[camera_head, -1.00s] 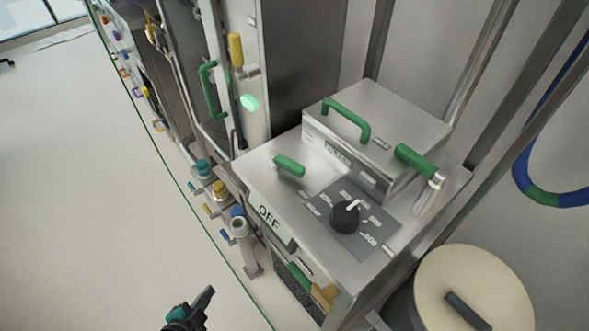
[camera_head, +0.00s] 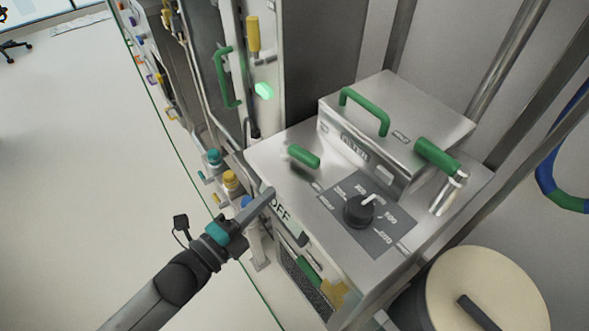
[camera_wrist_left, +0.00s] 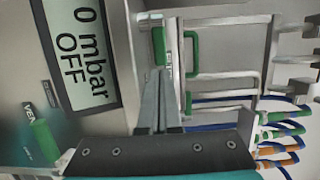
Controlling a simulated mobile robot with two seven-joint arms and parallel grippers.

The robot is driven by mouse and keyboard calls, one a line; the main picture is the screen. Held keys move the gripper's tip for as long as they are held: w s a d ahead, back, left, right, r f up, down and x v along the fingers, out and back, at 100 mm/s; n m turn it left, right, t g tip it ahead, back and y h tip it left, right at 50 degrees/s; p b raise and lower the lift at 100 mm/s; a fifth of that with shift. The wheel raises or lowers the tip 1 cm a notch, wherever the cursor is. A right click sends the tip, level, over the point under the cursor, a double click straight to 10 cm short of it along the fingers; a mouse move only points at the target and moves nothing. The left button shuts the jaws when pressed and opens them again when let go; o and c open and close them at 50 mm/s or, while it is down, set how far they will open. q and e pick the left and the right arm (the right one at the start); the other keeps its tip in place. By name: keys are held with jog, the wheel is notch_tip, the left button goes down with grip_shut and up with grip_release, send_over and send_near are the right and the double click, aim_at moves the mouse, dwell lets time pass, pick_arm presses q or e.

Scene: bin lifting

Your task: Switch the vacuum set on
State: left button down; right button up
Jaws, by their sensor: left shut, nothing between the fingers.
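The vacuum set is a metal box (camera_head: 395,262) with a black knob (camera_head: 358,211) on its top dial plate. A green lever (camera_head: 303,156) lies on top. The front display (camera_head: 283,213) reads OFF in the head view. In the left wrist view the display (camera_wrist_left: 75,50) stands sideways and reads "0 mbar OFF". My left gripper (camera_head: 268,195) is shut and empty, its tips at the display's upper left edge and covering part of it. I cannot tell if they touch. In the wrist view the shut fingers (camera_wrist_left: 161,78) point toward a green lever (camera_wrist_left: 158,46). My right gripper is not in view.
A filter box (camera_head: 400,115) with a green handle stands behind the knob. A cabinet with a glowing green button (camera_head: 263,91) and valves stands to the left. A round beige lid (camera_head: 480,290) is at lower right.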

aim_at(307, 164)
pick_arm(q)
jog(key=b+x, duration=0.1)
jog(key=x, duration=0.8)
jog(key=shift+w+d, duration=0.1)
jog(key=shift+w, duration=0.05)
jog(key=shift+w+d, duration=0.2)
jog(key=shift+d, duration=0.3)
jog(key=shift+w+d, duration=0.15)
jog(key=shift+d, duration=0.25)
jog(key=shift+a, duration=0.1)
